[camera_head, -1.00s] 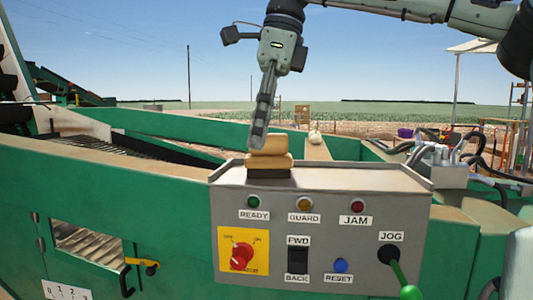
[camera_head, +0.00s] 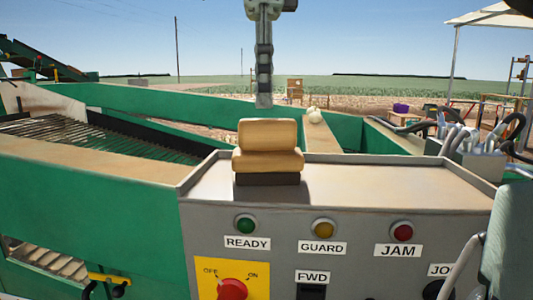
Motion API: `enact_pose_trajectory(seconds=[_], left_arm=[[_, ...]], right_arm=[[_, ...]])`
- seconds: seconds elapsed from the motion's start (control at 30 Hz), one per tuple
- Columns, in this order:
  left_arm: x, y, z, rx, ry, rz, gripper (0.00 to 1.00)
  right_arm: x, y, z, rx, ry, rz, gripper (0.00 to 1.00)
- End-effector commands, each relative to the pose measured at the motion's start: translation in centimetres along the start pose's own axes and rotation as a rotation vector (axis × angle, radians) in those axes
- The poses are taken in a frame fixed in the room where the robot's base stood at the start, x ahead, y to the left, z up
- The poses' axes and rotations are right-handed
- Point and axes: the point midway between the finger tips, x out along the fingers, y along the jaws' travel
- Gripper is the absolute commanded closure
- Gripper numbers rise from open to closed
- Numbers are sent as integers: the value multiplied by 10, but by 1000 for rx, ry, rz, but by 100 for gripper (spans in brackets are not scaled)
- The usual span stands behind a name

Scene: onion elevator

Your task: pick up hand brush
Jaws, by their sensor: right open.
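The hand brush (camera_head: 268,146) has a tan wooden body and a dark bristle base. It stands on the grey top of the control box (camera_head: 375,183), near its left end. My right gripper (camera_head: 263,102) points down above and slightly behind the brush in the picture, its fingers seen edge-on. It holds nothing that I can see, and a small gap shows between its tips and the brush's top. My left gripper is not in view.
The control box front carries READY, GUARD and JAM lamps and a red rotary switch (camera_head: 232,289). Green machine walls and a slatted conveyor (camera_head: 70,135) lie to the left. A pale onion (camera_head: 314,115) sits on a ledge behind. Cables and tools (camera_head: 470,140) crowd the right.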

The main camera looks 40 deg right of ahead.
Motion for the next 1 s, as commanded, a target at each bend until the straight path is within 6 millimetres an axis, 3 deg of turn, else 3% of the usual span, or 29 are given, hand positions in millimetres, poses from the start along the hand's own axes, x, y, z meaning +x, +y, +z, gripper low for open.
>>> enact_pose_trajectory(seconds=[0.2, 0.4, 0.7, 1.0], left_arm=[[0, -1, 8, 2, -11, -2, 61], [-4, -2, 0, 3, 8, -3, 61], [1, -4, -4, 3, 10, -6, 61], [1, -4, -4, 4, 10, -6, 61]], right_arm=[[28, 0, -4, -1, -1, 4, 53], [55, -1, -6, 0, -2, 2, 53], [61, -1, -6, 1, -3, 1, 53], [60, -1, -6, 1, -2, 1, 89]])
